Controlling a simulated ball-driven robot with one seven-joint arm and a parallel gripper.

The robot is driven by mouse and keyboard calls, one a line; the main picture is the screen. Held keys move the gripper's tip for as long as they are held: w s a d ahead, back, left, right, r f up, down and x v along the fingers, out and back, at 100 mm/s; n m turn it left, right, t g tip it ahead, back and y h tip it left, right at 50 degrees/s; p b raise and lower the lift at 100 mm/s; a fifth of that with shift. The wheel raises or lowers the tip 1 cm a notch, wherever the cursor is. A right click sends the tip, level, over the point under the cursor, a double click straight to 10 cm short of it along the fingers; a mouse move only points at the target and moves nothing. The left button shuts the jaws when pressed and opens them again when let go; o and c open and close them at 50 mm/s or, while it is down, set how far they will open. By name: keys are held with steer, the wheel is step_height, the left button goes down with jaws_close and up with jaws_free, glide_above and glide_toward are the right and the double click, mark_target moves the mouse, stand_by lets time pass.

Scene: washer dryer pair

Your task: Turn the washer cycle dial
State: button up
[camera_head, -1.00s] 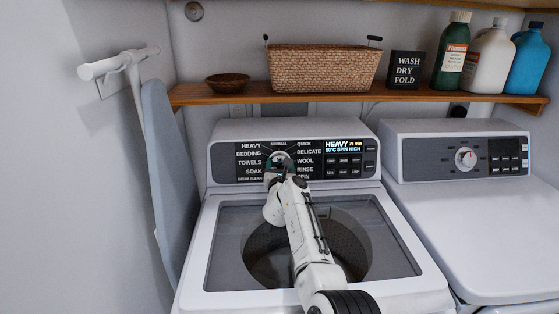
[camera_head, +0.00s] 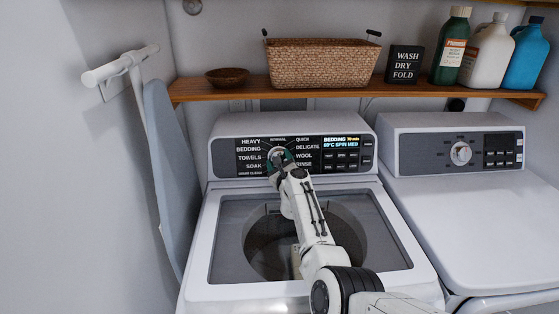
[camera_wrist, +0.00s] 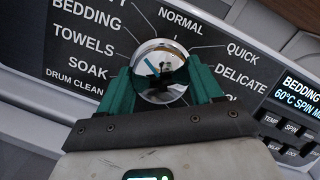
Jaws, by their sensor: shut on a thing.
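The washer (camera_head: 205,235) stands in the middle of the head view, with its control panel at the back. Its silver cycle dial (camera_wrist: 158,50) is in the wrist view, ringed by labels such as NORMAL, BEDDING and DELICATE. A blue pointer mark on the dial points up and left, toward the BEDDING side. My gripper (camera_wrist: 160,84) is shut on the dial, with a green finger on each side; it also shows in the head view (camera_head: 280,157). The washer display (camera_head: 341,141) reads BEDDING and 60°C SPIN MED. My arm hides part of the panel and tub.
The dryer (camera_head: 460,215) with its own dial (camera_head: 461,153) stands at the right. A wooden shelf (camera_head: 225,92) above holds a basket, a bowl, a sign and several bottles. An ironing board (camera_head: 172,170) leans at the left. The washer tub is open under my arm.

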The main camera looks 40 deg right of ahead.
stand_by(0.4)
steer(key=o, duration=1)
steer(key=shift+o, duration=0.2)
steer(key=shift+s+a+r+p, duration=0.15)
steer(key=shift+s+a+p, duration=0.2)
steer(key=shift+p, duration=0.3)
steer(key=p+v, duration=0.3)
steer(key=v, duration=0.2)
steer(key=shift+p, duration=0.3)
steer(key=shift+s+a, duration=0.3)
steer(key=shift+s, duration=0.2)
steer(key=shift+v, duration=1.5)
steer(key=shift+s, duration=0.45)
